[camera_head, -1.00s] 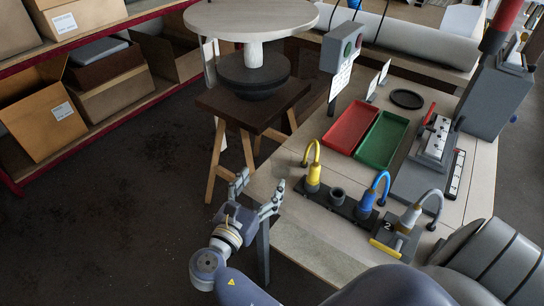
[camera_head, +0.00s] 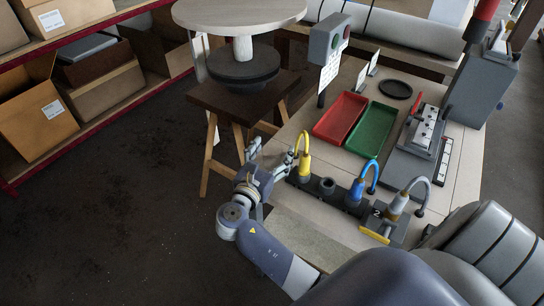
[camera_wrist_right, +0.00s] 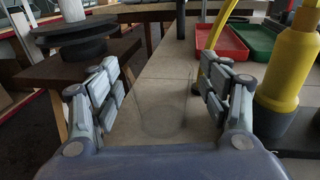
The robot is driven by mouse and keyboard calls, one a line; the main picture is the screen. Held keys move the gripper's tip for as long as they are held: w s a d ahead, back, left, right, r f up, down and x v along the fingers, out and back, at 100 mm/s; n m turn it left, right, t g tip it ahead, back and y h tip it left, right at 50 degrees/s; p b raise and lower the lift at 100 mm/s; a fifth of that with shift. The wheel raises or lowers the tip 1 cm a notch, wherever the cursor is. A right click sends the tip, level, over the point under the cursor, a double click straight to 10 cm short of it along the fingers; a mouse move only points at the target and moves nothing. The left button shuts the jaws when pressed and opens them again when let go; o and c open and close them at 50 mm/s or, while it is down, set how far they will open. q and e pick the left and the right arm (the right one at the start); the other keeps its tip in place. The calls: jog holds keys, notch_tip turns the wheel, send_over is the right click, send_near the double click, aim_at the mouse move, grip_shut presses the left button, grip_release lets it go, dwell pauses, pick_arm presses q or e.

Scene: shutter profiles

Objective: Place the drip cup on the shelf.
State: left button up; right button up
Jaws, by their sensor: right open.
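A faint, clear cup-like shape (camera_wrist_right: 163,118) shows on the near-left corner of the workbench in the right wrist view; I take it for the drip cup. Its outline is hard to make out. My right gripper (camera_head: 271,155) is open at that corner, left of the yellow-topped tool. In the right wrist view its fingers (camera_wrist_right: 163,85) stand on both sides of the clear shape, apart from each other. I cannot tell whether they touch it. A red-edged shelf (camera_head: 98,117) with cardboard boxes stands at the left. My left gripper is not in view.
A yellow tool (camera_head: 305,160) and a blue one (camera_head: 358,188) stand in a dark holder close to my right gripper. Red (camera_head: 340,118) and green (camera_head: 371,130) trays lie behind. A dark wooden stand (camera_head: 237,104) carries a round-topped object.

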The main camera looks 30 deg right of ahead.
jog(key=shift+s, duration=0.1)
jog(key=c, duration=1.2)
jog(key=shift+r, duration=0.15)
